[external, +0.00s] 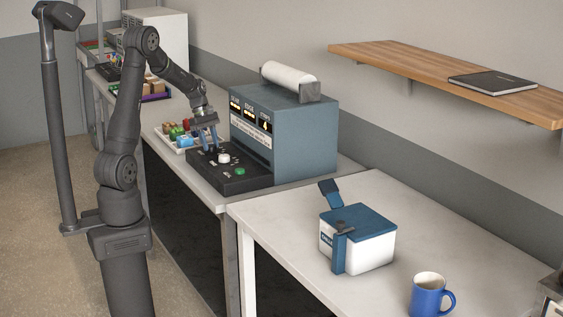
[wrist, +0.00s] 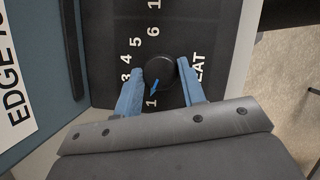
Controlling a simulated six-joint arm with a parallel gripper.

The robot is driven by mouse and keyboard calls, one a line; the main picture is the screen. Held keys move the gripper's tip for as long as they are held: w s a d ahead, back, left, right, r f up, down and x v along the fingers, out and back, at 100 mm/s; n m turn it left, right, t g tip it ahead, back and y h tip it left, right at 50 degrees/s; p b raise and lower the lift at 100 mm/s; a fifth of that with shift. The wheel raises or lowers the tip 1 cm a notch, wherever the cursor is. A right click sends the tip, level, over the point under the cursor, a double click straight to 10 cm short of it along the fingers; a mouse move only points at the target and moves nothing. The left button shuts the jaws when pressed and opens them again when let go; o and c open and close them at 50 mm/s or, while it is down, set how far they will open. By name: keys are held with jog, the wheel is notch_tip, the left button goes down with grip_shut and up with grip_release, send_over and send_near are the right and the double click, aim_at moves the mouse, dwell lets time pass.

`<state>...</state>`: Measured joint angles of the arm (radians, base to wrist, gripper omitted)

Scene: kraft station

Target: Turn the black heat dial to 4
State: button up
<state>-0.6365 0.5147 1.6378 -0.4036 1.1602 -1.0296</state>
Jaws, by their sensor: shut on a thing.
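The black heat dial (wrist: 160,72) sits on the black control panel (external: 255,182), beside the white letters "EAT". Its blue pointer is turned toward the printed 1. The 3, 4, 5 and 6 run up the left side of the dial in the wrist view; the 2 is hidden. My gripper (wrist: 160,85) is shut on the dial, with one blue finger on each side of it. In the external view my gripper (external: 207,145) reaches down to the far left part of the panel, and the dial is hard to make out there.
A white knob (external: 224,158) and a green button (external: 240,172) are on the same panel. A blue-grey machine (external: 305,140) with lit readouts stands right behind it. A tray of coloured parts (external: 172,136) lies to the left. A blue-lidded box (external: 368,247) and mug (external: 428,296) stand on the nearer table.

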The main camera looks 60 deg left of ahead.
jog(key=m+g, duration=0.1)
jog(key=m, duration=0.3)
jog(key=m+g, duration=0.1)
jog(key=m, duration=0.1)
jog(key=shift+w+g, duration=0.25)
jog(key=shift+g, duration=0.05)
jog(key=m+g, duration=0.1)
jog(key=m, duration=0.2)
jog(key=m+g+y, duration=0.1)
jog(key=m, duration=0.2)
jog(key=shift+w+d, duration=0.1)
dwell(0.3)
jog(key=o, duration=1)
jog(key=shift+w+a+r, duration=0.2)
jog(key=shift+a+r, duration=0.05)
jog(key=shift+r, duration=1.7)
jog(key=shift+w+a+r, duration=0.2)
jog(key=shift+w+r, duration=0.05)
jog(key=shift+r, duration=1.7)
jog(key=shift+w+a+r, duration=0.2)
jog(key=shift+a+r, duration=0.05)
jog(key=shift+r, duration=1.7)
